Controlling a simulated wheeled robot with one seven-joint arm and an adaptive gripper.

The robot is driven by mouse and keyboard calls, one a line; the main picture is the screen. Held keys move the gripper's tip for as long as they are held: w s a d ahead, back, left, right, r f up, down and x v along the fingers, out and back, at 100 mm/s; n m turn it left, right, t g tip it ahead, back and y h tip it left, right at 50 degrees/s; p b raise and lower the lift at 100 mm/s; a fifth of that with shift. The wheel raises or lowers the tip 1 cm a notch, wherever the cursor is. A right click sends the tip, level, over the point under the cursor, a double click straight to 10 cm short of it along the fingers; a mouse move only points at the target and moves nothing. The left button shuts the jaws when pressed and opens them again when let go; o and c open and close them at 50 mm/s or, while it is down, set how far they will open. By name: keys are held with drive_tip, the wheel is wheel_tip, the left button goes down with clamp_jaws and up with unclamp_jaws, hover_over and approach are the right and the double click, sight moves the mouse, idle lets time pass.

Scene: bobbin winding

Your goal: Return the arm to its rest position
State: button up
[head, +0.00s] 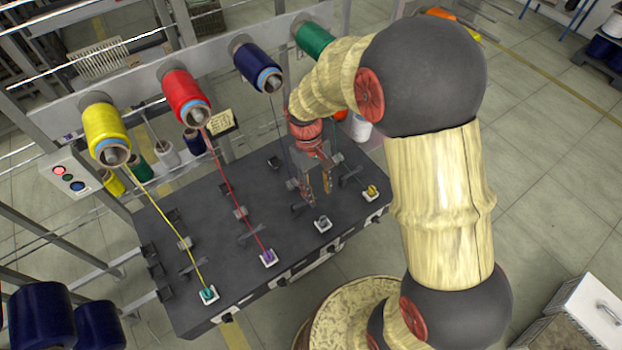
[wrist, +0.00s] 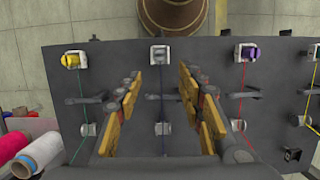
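My gripper (head: 318,192) hangs over the dark table (head: 185,320) in the head view. In the wrist view its two fingers (wrist: 160,85) stand wide apart, with nothing gripped. A grey bobbin unit (wrist: 158,54) shows just beyond the fingertips, and a dark blue thread runs from it through the gap between the fingers in the picture. The same grey unit (head: 323,224) is in front of the gripper in the head view. My arm is bent out over the table, reaching from the right.
A yellow bobbin unit (head: 371,191), a purple one (head: 268,257) and a teal one (head: 208,294) stand along the table's edge, with taut threads. Yellow (head: 104,128), red (head: 184,92), blue (head: 255,64) and green (head: 312,38) spools hang behind.

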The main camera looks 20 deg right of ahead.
idle(0.3)
drive_tip(key=s+r+m+t+b, duration=0.3)
drive_tip(key=s+r+t+b, duration=0.5)
drive_tip(key=s+r+b, duration=0.3)
drive_tip(key=s+r, duration=0.2)
drive_tip(key=s, duration=0.1)
drive_tip(key=shift+d+y+b, duration=0.3)
drive_tip(key=shift+d+b, duration=0.05)
